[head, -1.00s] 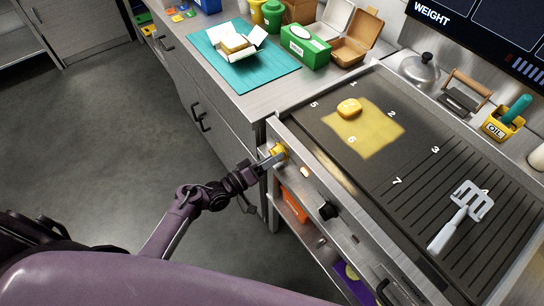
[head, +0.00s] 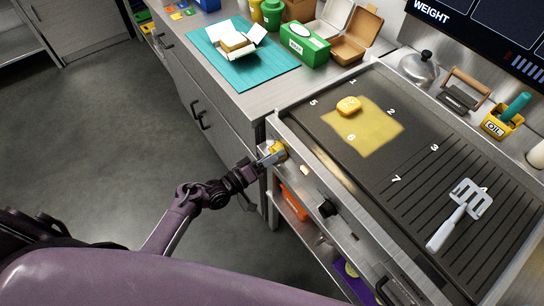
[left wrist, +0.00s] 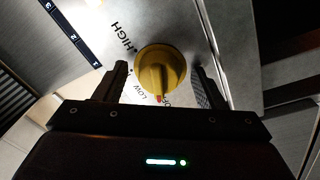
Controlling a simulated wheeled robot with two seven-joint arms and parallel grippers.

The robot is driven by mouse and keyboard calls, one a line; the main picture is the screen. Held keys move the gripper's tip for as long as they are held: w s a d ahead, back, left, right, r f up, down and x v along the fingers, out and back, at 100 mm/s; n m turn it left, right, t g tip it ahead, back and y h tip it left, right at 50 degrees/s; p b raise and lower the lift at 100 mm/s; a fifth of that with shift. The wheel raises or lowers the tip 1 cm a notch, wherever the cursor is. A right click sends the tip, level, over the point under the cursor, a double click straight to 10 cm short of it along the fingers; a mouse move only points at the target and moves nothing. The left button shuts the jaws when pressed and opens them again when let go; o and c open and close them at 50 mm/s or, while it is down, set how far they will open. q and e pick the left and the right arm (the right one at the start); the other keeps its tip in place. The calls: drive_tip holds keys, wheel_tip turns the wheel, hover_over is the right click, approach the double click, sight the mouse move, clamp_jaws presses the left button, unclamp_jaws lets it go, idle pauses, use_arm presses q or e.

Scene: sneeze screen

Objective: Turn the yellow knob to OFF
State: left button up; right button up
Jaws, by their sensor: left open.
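The yellow knob (head: 278,150) is on the front panel of the griddle, near its left end. In the left wrist view the knob (left wrist: 160,70) is round with a raised grip bar, and its red pointer is toward the lower edge, by the LOW and OFF lettering. HIGH is printed at its upper left. My left gripper (head: 268,157) is at the knob. In the left wrist view its two open fingers (left wrist: 158,86) stand on either side of the knob, with gaps visible. My right gripper is not in view.
A black knob (head: 327,208) is farther along the same panel. The griddle (head: 400,215) carries a yellow piece on a yellow patch (head: 375,133) and a spatula (head: 460,212). The counter at left holds a teal mat (head: 228,72). Open floor lies left.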

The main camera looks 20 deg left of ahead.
use_arm(q)
drive_tip(key=b+v, duration=0.1)
drive_tip(key=v, duration=0.6)
drive_tip(key=shift+s+a, duration=0.2)
drive_tip(key=shift+s, duration=0.1)
drive_tip(key=s+f+m+g+y, duration=0.1)
drive_tip(key=s+f+g+y, duration=0.35)
drive_tip(key=f, duration=0.85)
drive_tip(key=s+f+m+g+y, duration=0.1)
drive_tip(key=s+f+g+y, duration=0.1)
drive_tip(key=s+f, duration=0.75)
drive_tip(key=s+a+f+m+g+y, duration=0.2)
drive_tip(key=s+f+g, duration=0.2)
drive_tip(key=s+f, duration=0.4)
drive_tip(key=s+a+f+m+g+y, duration=0.1)
drive_tip(key=s+f+m+g+y, duration=0.1)
drive_tip(key=s+f, duration=0.6)
drive_tip(key=s+g+y, duration=0.1)
drive_tip(key=s, duration=0.5)
drive_tip(key=shift+a+f+m+g, duration=0.2)
drive_tip(key=shift+a+m+g, duration=0.1)
drive_tip(key=shift+a+g, duration=0.1)
